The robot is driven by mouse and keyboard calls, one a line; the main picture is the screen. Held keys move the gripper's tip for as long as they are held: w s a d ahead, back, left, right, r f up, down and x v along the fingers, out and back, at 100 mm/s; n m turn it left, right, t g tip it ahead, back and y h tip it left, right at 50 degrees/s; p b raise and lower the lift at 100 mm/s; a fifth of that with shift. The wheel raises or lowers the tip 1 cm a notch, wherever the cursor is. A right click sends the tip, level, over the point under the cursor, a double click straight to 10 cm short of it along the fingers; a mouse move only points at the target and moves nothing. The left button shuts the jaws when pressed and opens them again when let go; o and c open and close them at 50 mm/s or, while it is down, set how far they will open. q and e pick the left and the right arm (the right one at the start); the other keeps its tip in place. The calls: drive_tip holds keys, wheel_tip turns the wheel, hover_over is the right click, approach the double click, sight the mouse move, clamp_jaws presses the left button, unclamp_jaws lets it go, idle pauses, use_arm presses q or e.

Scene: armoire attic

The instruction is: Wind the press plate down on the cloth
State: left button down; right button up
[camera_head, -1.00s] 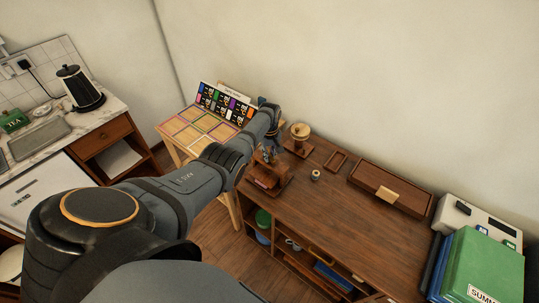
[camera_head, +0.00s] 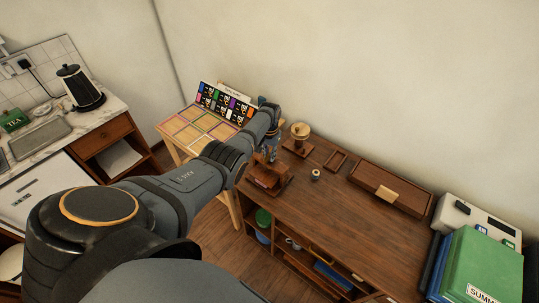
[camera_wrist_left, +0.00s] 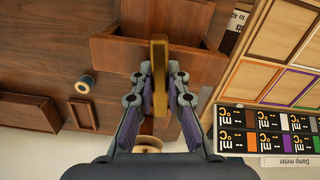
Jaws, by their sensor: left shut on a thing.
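The wooden press (camera_head: 270,180) stands at the left end of the brown bench, and it also shows in the left wrist view (camera_wrist_left: 112,50). My left gripper (camera_head: 269,153) is over the press, partly hidden by my own arm in the head view. In the left wrist view my left gripper (camera_wrist_left: 157,80) is shut on a brass-coloured bar, seemingly the press handle (camera_wrist_left: 159,52), above the wooden body. The press plate cannot be told apart from the wooden parts, and I cannot make out the cloth. My right gripper is in neither view.
A small spool (camera_head: 315,175), a round-topped wooden stand (camera_head: 300,132), a small wooden tray (camera_head: 336,161) and a long wooden box (camera_head: 390,188) sit on the bench (camera_head: 335,215). A colour chart (camera_head: 225,104) stands on the side table left of the press. The bench front is clear.

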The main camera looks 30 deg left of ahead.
sight(269, 153)
use_arm(q)
drive_tip(key=m, duration=0.6)
drive_tip(key=shift+m, duration=0.3)
drive_tip(key=m, duration=0.5)
idle(0.4)
drive_tip(key=c, duration=1.3)
unclamp_jaws()
drive_tip(key=shift+r, duration=0.15)
wheel_tip(269, 153, up, 12)
drive_tip(key=shift+f, duration=0.1)
